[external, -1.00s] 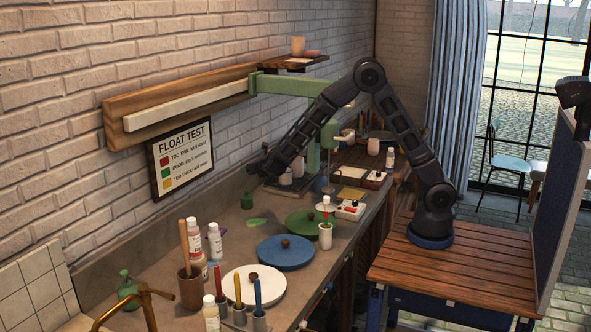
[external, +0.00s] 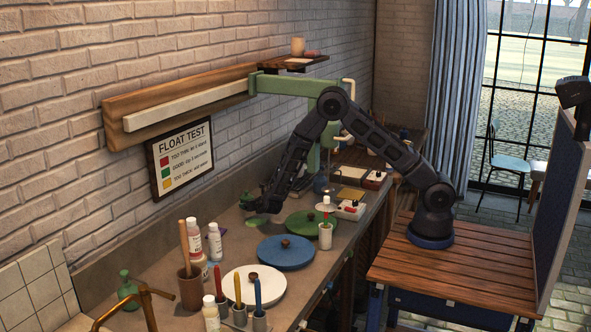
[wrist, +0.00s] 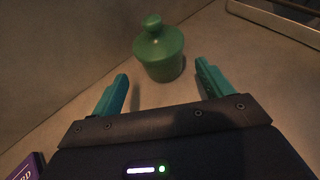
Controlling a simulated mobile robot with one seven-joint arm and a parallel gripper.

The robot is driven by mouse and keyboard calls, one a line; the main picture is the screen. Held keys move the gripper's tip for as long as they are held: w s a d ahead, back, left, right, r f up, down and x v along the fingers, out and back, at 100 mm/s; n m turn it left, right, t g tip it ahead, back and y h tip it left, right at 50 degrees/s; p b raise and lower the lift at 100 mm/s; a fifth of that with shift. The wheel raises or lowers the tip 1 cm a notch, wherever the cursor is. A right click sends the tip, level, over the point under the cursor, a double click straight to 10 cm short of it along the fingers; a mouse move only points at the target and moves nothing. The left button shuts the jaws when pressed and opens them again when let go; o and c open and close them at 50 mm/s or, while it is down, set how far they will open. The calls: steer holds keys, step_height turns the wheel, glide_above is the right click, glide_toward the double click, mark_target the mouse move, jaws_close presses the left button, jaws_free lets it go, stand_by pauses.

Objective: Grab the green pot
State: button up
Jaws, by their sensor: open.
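The green pot (wrist: 160,55) is a small squat jar with a knobbed top, standing upright on the counter in the wrist view. My gripper (wrist: 163,88) is open, with its two teal fingers apart. The pot stands just beyond the fingertips, roughly centred between them, with no contact visible. In the external view my gripper (external: 250,205) is low over the counter near the wall. The pot is largely hidden there behind or beside the gripper.
A green disc (external: 305,225), a blue disc (external: 285,256) and a white plate (external: 262,290) lie along the counter. Paint bottles (external: 214,240) stand further left. A tray edge (wrist: 285,22) shows at the wrist view's upper right.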

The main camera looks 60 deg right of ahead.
steer(key=shift+x, duration=3.3)
steer(key=shift+s+d, duration=0.1)
jaws_close()
